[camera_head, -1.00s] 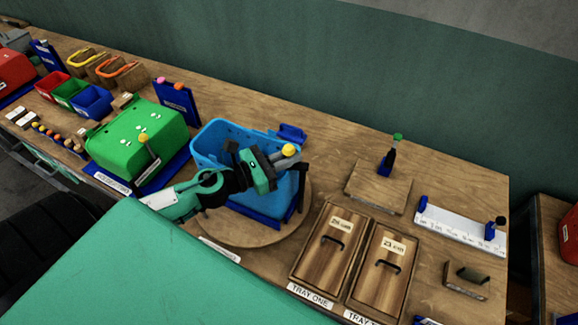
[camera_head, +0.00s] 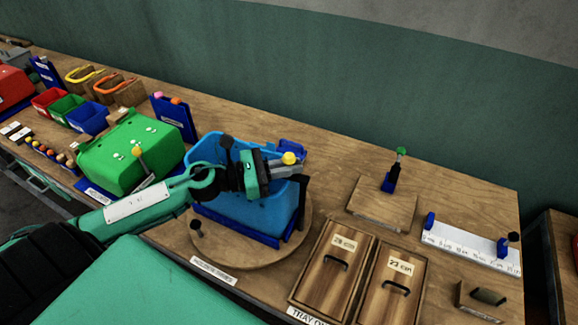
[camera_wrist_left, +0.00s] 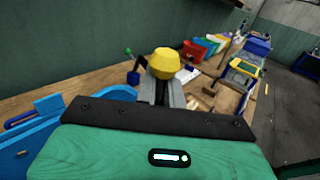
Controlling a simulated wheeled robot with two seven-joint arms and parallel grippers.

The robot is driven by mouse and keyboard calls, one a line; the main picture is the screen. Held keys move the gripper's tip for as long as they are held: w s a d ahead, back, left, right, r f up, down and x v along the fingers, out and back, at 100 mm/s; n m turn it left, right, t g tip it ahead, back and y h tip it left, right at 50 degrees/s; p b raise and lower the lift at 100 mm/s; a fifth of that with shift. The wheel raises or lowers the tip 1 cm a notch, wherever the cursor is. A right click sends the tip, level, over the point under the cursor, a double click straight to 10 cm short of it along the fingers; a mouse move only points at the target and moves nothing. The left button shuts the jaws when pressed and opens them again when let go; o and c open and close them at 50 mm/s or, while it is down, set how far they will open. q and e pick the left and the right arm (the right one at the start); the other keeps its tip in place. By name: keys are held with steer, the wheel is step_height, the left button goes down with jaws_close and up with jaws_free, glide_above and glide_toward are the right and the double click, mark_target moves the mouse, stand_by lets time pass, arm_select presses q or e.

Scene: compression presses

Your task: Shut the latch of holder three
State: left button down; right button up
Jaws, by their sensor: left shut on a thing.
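A blue bin (camera_head: 207,152) stands in a blue frame (camera_head: 238,230) on a round wooden turntable (camera_head: 215,248). My left gripper (camera_head: 287,167) reaches across the bin, near its right rim. It is shut on a yellow knob (camera_head: 289,158), which also shows between the finger ends in the left wrist view (camera_wrist_left: 165,63). Whatever the knob is fixed to is hidden by the gripper. A dark upright bar (camera_head: 303,190) stands at the bin's right side. No readable label tells which holder is number three. My right gripper is out of view.
A green box (camera_head: 130,152) stands left of the turntable. To the right are two lidded wooden trays (camera_head: 328,272), a wooden block with a green-knobbed post (camera_head: 402,152), and a white ruler strip (camera_head: 470,245). The wall is behind the bench.

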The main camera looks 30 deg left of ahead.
arm_select(q)
steer(key=c, duration=1.6)
jaws_free()
steer(key=shift+r, duration=0.45)
steer(key=shift+c, duration=0.2)
steer(key=shift+s, duration=0.15)
steer(key=shift+f, duration=0.25)
steer(key=shift+s+a+f+b, duration=0.2)
steer(key=shift+s+a+b, duration=0.25)
steer(key=shift+a+b, duration=0.1)
steer(key=b+v, duration=0.4)
steer(key=v, duration=0.8)
steer(key=shift+r+b, duration=0.25)
steer(key=shift+b, duration=0.1)
steer(key=shift+o, duration=0.4)
steer(key=shift+a, duration=0.15)
